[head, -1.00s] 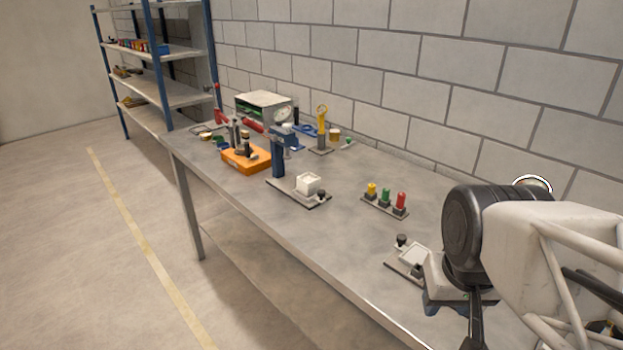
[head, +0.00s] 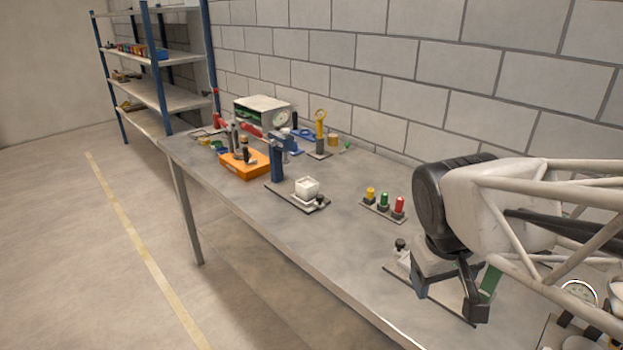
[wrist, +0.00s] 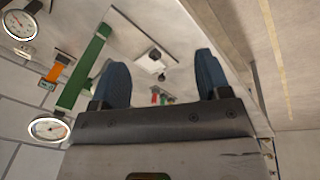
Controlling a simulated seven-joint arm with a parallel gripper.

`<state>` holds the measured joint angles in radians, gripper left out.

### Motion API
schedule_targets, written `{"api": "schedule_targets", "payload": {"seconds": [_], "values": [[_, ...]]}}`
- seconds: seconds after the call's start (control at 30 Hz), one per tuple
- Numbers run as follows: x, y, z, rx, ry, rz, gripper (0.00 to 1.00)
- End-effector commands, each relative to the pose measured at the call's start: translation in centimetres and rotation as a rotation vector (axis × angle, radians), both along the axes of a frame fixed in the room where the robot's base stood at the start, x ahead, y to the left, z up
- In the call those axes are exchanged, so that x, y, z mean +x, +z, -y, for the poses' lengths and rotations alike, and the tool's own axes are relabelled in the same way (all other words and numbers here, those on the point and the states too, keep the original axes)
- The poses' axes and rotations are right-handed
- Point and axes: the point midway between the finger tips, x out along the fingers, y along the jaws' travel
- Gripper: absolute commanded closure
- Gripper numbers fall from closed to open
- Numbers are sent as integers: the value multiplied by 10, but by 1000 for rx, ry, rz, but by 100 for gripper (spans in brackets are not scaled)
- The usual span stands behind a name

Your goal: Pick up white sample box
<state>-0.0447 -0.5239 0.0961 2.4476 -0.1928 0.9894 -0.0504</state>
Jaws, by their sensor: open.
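The white sample box (head: 307,187) looks like a small open-topped cube in the head view. It stands upright on a dark flat plate (head: 283,196) in the middle of the bench, beside a black knob and a blue upright post (head: 277,163). My gripper (head: 448,296) is well to the right of it, over the near part of the bench, open and empty. In the wrist view my gripper (wrist: 165,80) shows two blue-padded fingers spread apart. Between them, beyond the tips, is a pale plate with a whitish block and black knob (wrist: 154,54); I cannot tell if this is the sample box.
Red, green and yellow pegs (head: 384,202) stand between my gripper and the box. An orange tray (head: 245,164) lies behind the box. A green bar (wrist: 85,68) and round gauges (wrist: 48,128) are near my gripper. The bench's front edge borders open floor.

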Motion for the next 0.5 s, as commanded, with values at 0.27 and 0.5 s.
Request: {"api": "schedule_targets", "payload": {"seconds": [0.27, 0.5], "values": [[56, 1, 3, -179, 188, -101, 30], [107, 0, 1, -337, 349, -186, 30]]}}
